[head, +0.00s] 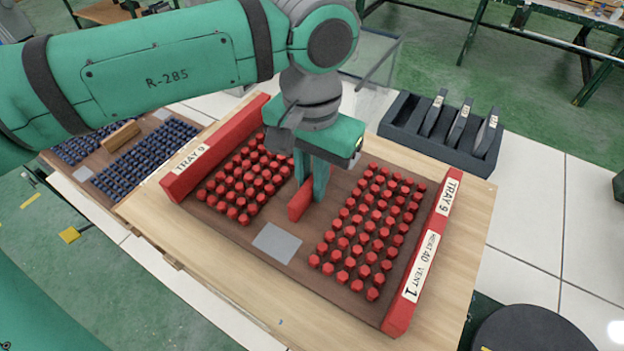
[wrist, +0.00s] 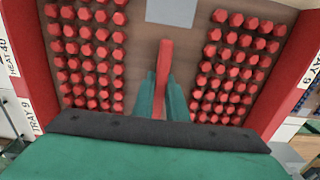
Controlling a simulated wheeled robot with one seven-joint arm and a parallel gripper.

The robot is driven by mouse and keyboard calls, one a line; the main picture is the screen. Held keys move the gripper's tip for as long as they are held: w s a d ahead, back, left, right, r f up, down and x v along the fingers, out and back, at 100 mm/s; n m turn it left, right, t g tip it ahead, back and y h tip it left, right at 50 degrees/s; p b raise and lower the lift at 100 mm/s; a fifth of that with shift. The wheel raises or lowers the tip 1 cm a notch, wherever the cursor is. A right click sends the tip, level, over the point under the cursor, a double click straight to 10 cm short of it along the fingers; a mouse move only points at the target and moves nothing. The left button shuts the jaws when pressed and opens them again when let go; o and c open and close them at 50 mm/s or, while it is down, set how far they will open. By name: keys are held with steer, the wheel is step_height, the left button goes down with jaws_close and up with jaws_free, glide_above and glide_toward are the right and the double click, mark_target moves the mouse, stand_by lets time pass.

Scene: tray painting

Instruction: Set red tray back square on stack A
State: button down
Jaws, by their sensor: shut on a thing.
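The red tray (head: 273,243) is a brown board with red end rails, labelled TRAY 9, and rows of red knobs on both sides of a grey plate. It is over a pale wooden top (head: 220,270) that shows around it. I cannot tell whether it rests there or hangs just above, nor whether it is exactly square. No label reading stack A is legible. My gripper (head: 308,195) is shut on the tray's red central handle (head: 299,203). In the wrist view the fingers (wrist: 162,105) close around that handle (wrist: 164,58), between the knob blocks.
A tray of dark blue knobs with a wooden handle (head: 121,135) lies at left. A dark slotted rack (head: 405,122) with several upright plates stands behind the right side. A round black object (head: 530,330) is at lower right. White floor tiles at right are mostly clear.

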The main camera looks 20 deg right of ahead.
steer(key=shift+f, duration=0.1)
steer(key=c, duration=1.8)
jaws_free()
steer(key=shift+o, duration=0.2)
step_height(320, 180, up, 12)
steer(key=shift+s, duration=0.15)
